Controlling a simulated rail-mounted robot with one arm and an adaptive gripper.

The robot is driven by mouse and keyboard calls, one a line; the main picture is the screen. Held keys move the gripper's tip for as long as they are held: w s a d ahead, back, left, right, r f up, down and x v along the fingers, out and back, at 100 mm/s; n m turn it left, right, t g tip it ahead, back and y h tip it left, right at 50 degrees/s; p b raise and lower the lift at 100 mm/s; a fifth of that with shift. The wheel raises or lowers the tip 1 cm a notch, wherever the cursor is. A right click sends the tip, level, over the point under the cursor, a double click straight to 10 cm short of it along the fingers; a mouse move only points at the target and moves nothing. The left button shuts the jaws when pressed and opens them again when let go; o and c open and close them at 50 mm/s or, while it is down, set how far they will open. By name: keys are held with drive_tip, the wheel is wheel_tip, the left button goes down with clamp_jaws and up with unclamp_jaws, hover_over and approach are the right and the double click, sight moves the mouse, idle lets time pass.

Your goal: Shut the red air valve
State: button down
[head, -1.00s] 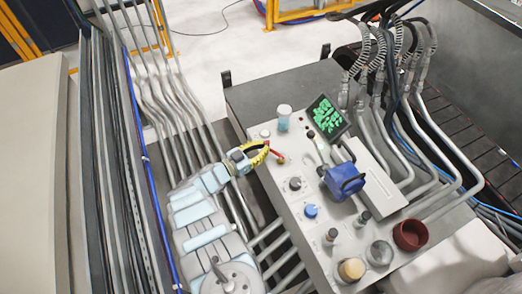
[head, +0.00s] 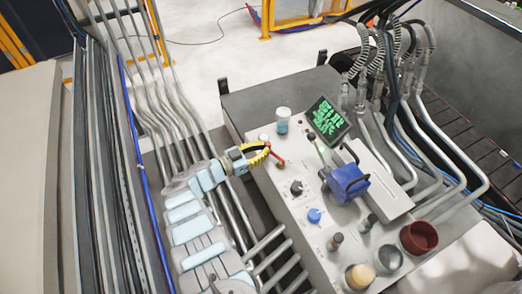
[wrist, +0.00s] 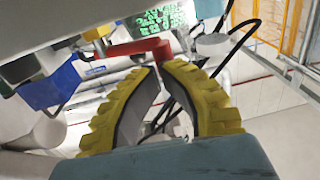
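The red air valve (head: 277,158) is a small red lever on a brass fitting at the left edge of the grey panel. My gripper (head: 266,149), with yellow ribbed fingers, reaches it from the left. In the wrist view the red lever (wrist: 135,49) runs across just beyond the fingertips. My gripper's fingers (wrist: 160,66) bow outward and their tips come together at the lever's end. They appear closed on that end, though the exact contact is partly hidden.
Pipes run below and beside my arm.

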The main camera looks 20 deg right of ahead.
drive_tip(key=shift+d, duration=0.1)
drive_tip(key=shift+w+d+b, duration=0.1)
drive_tip(key=shift+w+b, duration=0.05)
drive_tip(key=shift+b, duration=0.45)
drive_tip(key=shift+f+b, duration=0.1)
drive_tip(key=shift+b, duration=0.25)
drive_tip(key=shift+w+d+b, duration=0.15)
drive_tip(key=shift+b, duration=0.2)
drive_tip(key=shift+w+d+b, duration=0.25)
drive_tip(key=shift+d+b, duration=0.25)
drive_tip(key=shift+b, duration=0.2)
idle(0.5)
drive_tip(key=shift+a, duration=0.1)
